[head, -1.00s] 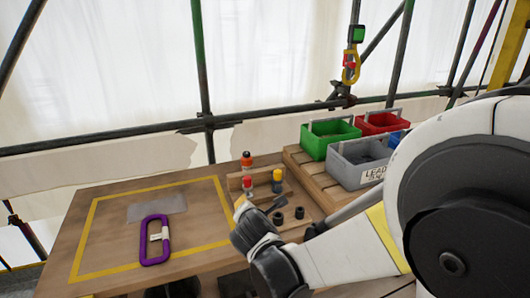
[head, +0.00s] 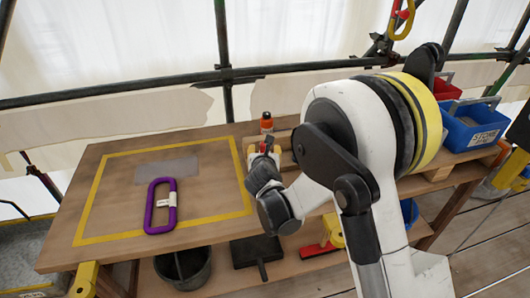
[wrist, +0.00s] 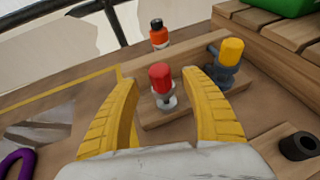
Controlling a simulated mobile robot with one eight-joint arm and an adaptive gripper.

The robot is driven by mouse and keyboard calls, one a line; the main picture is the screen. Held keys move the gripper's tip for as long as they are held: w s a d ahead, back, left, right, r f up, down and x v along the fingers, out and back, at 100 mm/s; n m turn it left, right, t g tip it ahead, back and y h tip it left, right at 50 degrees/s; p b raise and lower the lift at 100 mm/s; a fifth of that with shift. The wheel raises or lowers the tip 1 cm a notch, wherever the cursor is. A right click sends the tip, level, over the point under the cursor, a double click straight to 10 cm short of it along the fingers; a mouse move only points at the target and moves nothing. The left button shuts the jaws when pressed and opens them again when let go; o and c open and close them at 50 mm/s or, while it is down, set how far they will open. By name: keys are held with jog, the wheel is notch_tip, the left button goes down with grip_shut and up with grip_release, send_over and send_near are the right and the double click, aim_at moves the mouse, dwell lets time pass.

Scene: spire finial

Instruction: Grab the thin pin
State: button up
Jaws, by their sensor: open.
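A pin with a red head and a silver lower part (wrist: 161,84) stands upright in a wooden holder (wrist: 190,122) in the wrist view. A second pin with a yellow head and a thicker grey-blue lower part (wrist: 227,60) stands to its right. The red-headed one looks the thinner. My gripper (wrist: 160,88) is open, its yellow fingers to either side of the red-headed pin in the picture. Contact with it does not show. In the head view my gripper (head: 264,160) is over the holder area and hides most of it.
An orange bottle (head: 266,123) stands behind the holder. A purple ring (head: 161,206) lies inside the yellow-taped area of the bench (head: 110,235). A dark hollow cylinder (wrist: 298,146) is at the right of the wrist view. A blue bin (head: 470,128) stands far right.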

jog(key=b+x, duration=0.1)
jog(key=x, duration=0.2)
jog(key=shift+w, duration=0.3)
grip_shut()
